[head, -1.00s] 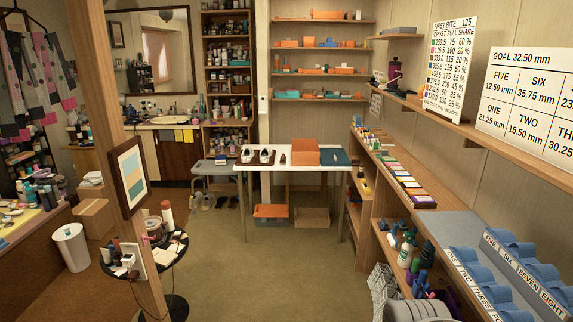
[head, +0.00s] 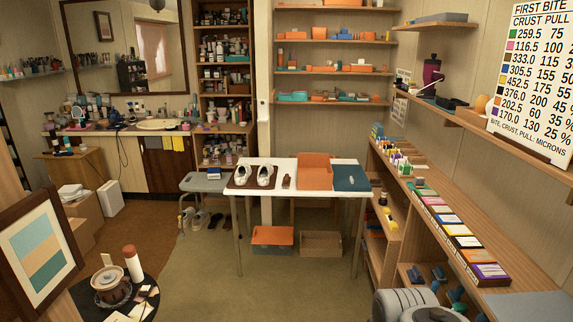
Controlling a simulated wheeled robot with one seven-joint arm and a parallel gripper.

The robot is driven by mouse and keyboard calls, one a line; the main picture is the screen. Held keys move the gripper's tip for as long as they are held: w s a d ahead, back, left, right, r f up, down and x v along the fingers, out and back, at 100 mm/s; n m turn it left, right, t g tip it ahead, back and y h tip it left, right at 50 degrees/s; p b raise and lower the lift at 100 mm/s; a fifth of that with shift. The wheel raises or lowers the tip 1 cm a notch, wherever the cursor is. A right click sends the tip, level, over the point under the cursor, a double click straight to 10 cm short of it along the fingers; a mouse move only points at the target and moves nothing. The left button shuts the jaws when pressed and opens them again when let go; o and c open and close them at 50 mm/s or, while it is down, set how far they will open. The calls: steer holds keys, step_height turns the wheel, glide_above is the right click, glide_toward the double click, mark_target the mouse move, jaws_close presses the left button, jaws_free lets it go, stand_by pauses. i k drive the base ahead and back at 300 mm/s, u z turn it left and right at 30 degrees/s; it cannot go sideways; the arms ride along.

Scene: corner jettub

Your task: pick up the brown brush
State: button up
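A small brown object that looks like the brown brush (head: 287,182) lies on the white table (head: 238,183) in the head view. It lies between a pair of white shoes on a dark brown mat (head: 243,185) to its left and an orange box (head: 314,170) to its right. It is too small to make out bristles or handle. My gripper is not in view. Grey rounded parts at the bottom right edge look like my own arm, well short of the table.
A long wooden shelf with colored boxes (head: 448,221) runs along the right wall. A small round dark table (head: 147,302) and a framed picture (head: 39,248) stand at the left. A grey stool (head: 203,182) is beside the white table. The floor (head: 208,276) before the table is clear.

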mark_target(286, 179)
steer(key=u, duration=0.25)
steer(key=i, duration=2.5)
steer(key=u, duration=0.55)
steer(key=i, duration=1.7)
steer(key=u, duration=0.15)
